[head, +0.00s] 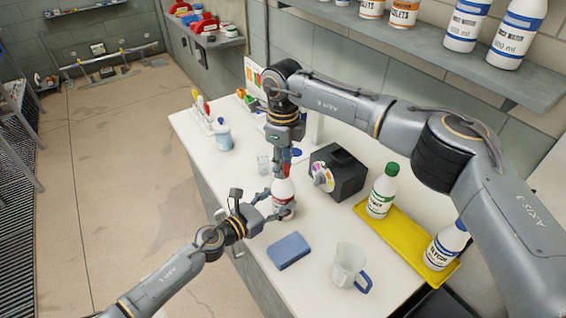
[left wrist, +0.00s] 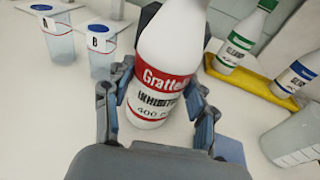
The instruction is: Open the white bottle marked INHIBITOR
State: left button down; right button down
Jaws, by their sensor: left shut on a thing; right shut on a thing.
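The white bottle with red bands (head: 283,193) stands on the white bench. In the left wrist view the bottle (left wrist: 160,75) shows the label INHIBITOR. My left gripper (head: 272,207) is shut around the lower body of the bottle, and its fingers (left wrist: 160,115) lie on both sides of it in the left wrist view. My right gripper (head: 285,165) comes down from above and is shut at the bottle's top, where a bit of red shows. The cap is mostly hidden by the right gripper's fingers.
A blue sponge (head: 289,251) and a clear jug (head: 347,266) stand in front. A yellow tray (head: 402,236) holds a green-capped bottle (head: 382,190) and a blue-marked bottle (head: 446,245). A black device (head: 345,173) stands right of the grippers. Lidded cups (left wrist: 103,50) stand left.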

jog(key=n, duration=1)
jog(key=shift+n, duration=0.3)
jog(key=n, duration=0.4)
pick_arm(q)
jog(key=shift+f, duration=0.1)
pick_arm(e)
jog(key=n, duration=0.6)
jog(key=shift+r, duration=0.15)
jog(key=shift+r, duration=1)
